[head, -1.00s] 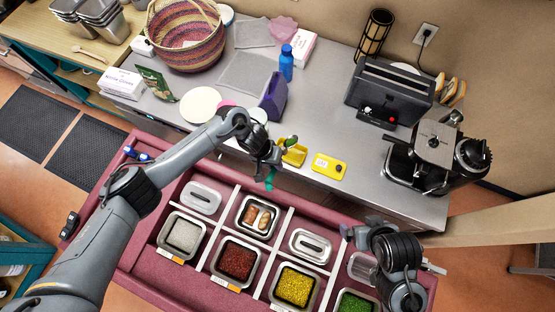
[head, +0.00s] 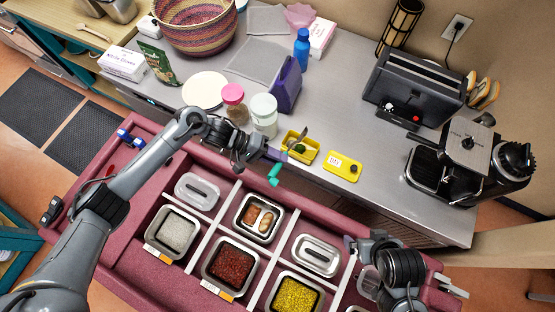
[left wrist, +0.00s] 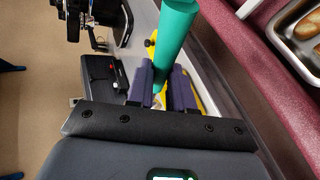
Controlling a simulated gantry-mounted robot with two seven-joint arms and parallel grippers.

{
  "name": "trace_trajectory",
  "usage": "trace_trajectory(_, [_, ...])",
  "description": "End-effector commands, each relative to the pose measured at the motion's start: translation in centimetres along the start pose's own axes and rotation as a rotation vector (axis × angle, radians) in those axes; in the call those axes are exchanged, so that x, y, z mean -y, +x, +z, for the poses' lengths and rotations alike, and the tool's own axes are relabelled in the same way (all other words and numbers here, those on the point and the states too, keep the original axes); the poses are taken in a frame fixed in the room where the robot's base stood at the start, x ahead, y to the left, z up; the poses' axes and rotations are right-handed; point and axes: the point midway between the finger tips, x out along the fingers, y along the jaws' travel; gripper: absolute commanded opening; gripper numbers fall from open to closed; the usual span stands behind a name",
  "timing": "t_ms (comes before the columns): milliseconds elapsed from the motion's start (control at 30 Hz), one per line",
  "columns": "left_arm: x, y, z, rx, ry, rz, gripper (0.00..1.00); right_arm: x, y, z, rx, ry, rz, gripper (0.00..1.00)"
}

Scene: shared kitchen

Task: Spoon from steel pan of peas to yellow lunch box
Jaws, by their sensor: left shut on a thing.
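My left gripper (head: 268,156) is shut on the teal handle of a spoon (head: 273,175). In the left wrist view the handle (left wrist: 176,30) stands between the fingers. The spoon's head end reaches over the small open yellow lunch box (head: 312,157) on the counter's front edge. Something dark green lies in or over the box; I cannot tell whether it is in the spoon. The pan of peas is almost wholly below the head view's bottom edge. My right gripper (head: 352,244) is by the lidded pan on the right; its opening is unclear.
The yellow lid (head: 343,167) lies right of the box. Jars (head: 264,116) stand to its left, with a purple holder (head: 286,85) behind. Pans of yellow (head: 296,294), red (head: 231,265) and white food (head: 173,232) sit in the maroon cart (head: 137,225). A toaster (head: 418,90) stands right.

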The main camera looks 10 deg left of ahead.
Motion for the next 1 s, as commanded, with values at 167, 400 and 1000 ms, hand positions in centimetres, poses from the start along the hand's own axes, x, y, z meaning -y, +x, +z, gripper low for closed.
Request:
trace_trajectory(167, [1.1,0.3,-0.1,0.000,-0.053,0.124,0.00,0.2,2.7,0.8,0.000,0.003,-0.002,1.00])
trace_trajectory(400, [-0.7,-0.5,0.1,-0.001,-0.036,0.094,0.00,0.2,0.9,0.4,0.008,0.007,-0.007,1.00])
trace_trajectory(1000, [-2.4,-0.5,0.2,-0.001,0.132,-0.314,0.00,-0.2,-6.1,-1.9,-0.001,0.002,-0.002,1.00])
